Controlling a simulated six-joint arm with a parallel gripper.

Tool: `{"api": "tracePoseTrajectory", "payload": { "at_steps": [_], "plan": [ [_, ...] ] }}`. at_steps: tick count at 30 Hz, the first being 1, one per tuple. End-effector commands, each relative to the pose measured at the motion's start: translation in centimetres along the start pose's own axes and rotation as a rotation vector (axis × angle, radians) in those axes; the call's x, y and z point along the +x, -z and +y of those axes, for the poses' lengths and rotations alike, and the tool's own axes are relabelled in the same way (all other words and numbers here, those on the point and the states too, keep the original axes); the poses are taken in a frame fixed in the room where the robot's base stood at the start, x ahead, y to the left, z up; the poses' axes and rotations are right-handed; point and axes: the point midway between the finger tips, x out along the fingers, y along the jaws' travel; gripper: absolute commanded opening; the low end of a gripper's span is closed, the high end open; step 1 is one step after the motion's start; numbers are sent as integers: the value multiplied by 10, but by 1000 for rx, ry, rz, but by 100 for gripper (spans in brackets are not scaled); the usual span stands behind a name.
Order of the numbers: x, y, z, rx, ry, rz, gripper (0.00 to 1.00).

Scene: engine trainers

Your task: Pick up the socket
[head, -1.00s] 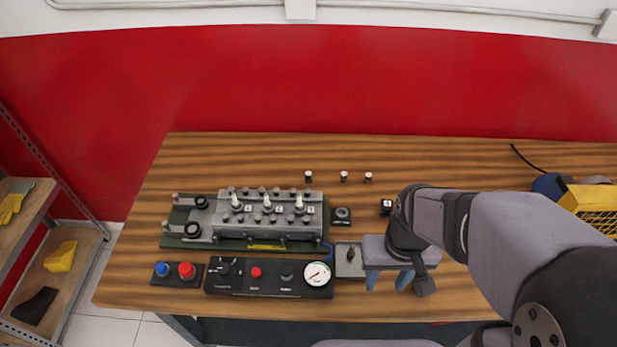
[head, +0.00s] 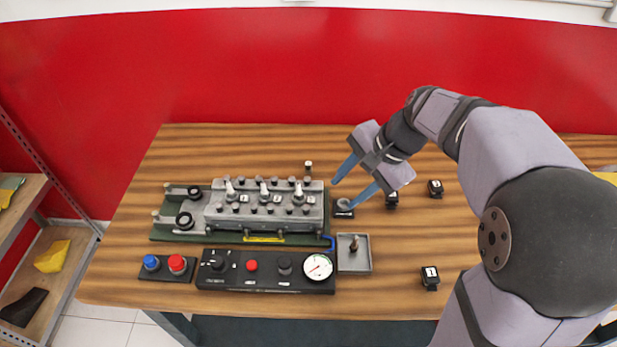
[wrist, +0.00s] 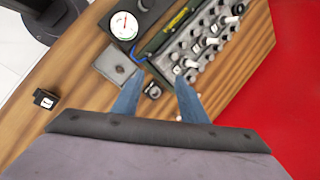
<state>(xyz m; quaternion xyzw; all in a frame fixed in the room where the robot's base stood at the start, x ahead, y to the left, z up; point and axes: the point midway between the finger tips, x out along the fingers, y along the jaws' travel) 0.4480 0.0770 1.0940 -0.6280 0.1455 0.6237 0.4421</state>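A small black holder (head: 343,215) with a round grey metal piece (head: 344,204), which looks like the socket, sits on the table right of the engine block. The holder also shows in the wrist view (wrist: 152,90), between my fingers. My gripper (head: 343,195) is open, with its blue fingers spread and pointing down toward the holder. In the wrist view the fingers (wrist: 158,77) lie either side of it, with nothing held. I cannot tell whether a finger touches the round piece.
The engine block (head: 265,210) stands left of my gripper. A grey tray (head: 363,266) with an upright pin and a gauge panel (head: 265,285) are in front. Small black numbered blocks (head: 430,278) stand to the right. A small plug (head: 308,167) stands behind.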

Motion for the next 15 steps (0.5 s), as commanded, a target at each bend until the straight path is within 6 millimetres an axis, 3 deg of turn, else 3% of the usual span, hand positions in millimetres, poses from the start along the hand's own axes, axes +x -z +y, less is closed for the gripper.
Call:
{"api": "tracePoseTrajectory", "payload": {
  "at_steps": [1,7,10,15],
  "plan": [
    [24,16,-20,123,61,-24,39],
    [51,59,-110,596,293,-185,39],
    [54,74,-141,758,368,-271,39],
    [56,93,-174,943,447,-394,39]
  ]
}}
